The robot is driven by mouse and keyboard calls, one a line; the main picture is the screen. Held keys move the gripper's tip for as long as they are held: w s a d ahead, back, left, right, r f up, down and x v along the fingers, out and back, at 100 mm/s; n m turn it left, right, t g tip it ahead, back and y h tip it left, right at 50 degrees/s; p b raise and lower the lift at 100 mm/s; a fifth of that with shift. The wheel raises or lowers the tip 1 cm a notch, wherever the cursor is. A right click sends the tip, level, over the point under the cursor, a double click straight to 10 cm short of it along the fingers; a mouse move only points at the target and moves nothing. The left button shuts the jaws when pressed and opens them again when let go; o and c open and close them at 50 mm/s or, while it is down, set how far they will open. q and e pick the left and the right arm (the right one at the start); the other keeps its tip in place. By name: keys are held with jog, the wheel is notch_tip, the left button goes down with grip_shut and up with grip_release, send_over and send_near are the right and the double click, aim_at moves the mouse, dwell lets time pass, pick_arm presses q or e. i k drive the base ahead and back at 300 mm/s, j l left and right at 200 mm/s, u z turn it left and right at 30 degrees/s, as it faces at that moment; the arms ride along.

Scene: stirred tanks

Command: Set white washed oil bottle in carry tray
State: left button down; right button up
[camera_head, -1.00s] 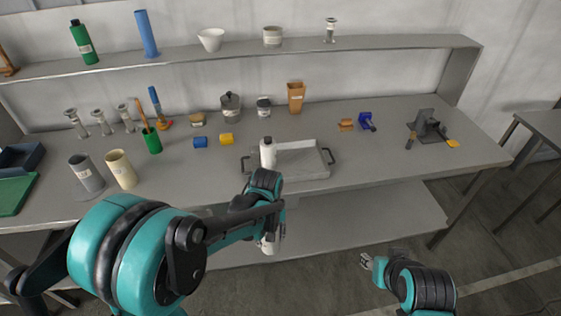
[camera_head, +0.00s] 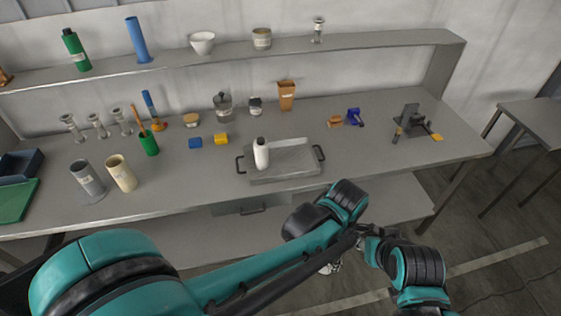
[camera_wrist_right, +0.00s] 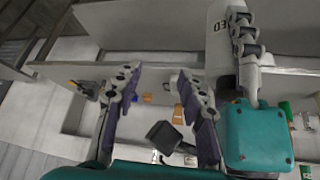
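A white bottle with a dark cap (camera_head: 261,154) stands upright at the left side of the grey carry tray (camera_head: 300,168), which has black handles. My left arm reaches across the front to the right, and its gripper (camera_head: 331,267) is mostly hidden beneath it in the head view. In the right wrist view, the left gripper's segmented finger (camera_wrist_right: 243,38) lies against a second white bottle (camera_wrist_right: 219,40) whose label ends in "ED". My right gripper (camera_wrist_right: 158,78) has its fingers apart with nothing gripped between them. It is close to the left gripper and the bottle.
Blue (camera_head: 195,143) and yellow (camera_head: 221,139) blocks lie behind the tray. Grey (camera_head: 88,178) and cream (camera_head: 121,174) cylinders stand at the left. A dark stand (camera_head: 410,120) is at the right.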

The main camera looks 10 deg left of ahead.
aim_at(300, 159)
jog(key=i, duration=1.5)
